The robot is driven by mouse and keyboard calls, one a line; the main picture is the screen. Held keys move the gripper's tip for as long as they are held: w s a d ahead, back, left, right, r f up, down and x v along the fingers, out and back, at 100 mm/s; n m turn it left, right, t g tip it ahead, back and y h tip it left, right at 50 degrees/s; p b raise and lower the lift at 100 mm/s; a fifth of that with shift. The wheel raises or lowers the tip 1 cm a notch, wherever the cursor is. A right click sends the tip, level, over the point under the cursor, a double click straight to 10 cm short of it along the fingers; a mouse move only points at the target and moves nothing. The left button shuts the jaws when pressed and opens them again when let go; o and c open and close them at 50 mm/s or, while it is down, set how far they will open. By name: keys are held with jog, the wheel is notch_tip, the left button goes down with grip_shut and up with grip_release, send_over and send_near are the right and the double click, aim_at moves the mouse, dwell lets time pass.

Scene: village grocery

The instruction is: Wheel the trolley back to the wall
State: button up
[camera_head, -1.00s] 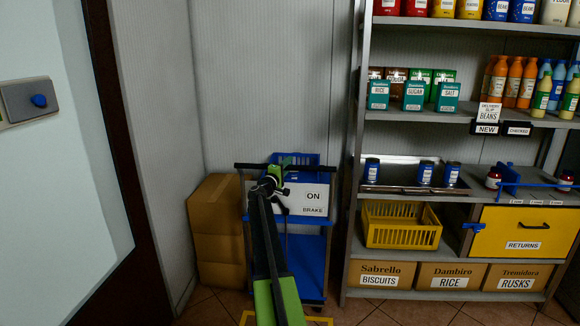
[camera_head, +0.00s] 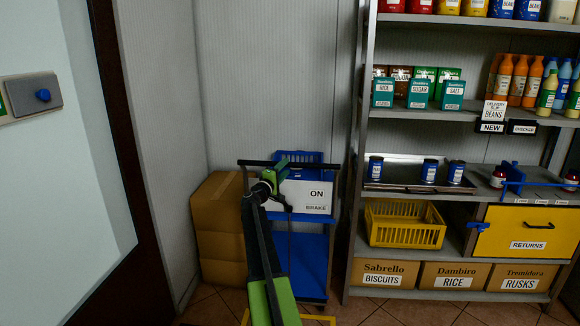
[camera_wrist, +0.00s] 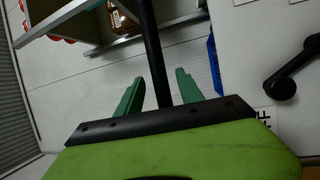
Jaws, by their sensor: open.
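The trolley (camera_head: 313,240) is blue, with a black handlebar (camera_head: 322,165) across its top and a white panel (camera_head: 312,199) reading ON and BRAKE. It stands upright near the back wall, between stacked cartons and a shelf. My gripper (camera_head: 282,172) is at the handlebar and, with my arm, covers part of the panel. In the wrist view, the green fingers (camera_wrist: 158,92) are apart, with a black bar (camera_wrist: 152,50), seemingly the handlebar, running between them. A black lever (camera_wrist: 285,83) shows on the white panel at right. I cannot tell whether the fingers touch the bar.
Brown cartons (camera_head: 218,230) are stacked left of the trolley. A grey shelf unit (camera_head: 355,190) with groceries and a yellow basket (camera_head: 404,225) stands close on its right. A yellow floor line (camera_head: 318,319) shows at the trolley's foot. A pale door (camera_head: 55,170) is at far left.

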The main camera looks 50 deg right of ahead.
jog(key=b+v, duration=0.1)
jog(key=v, duration=1)
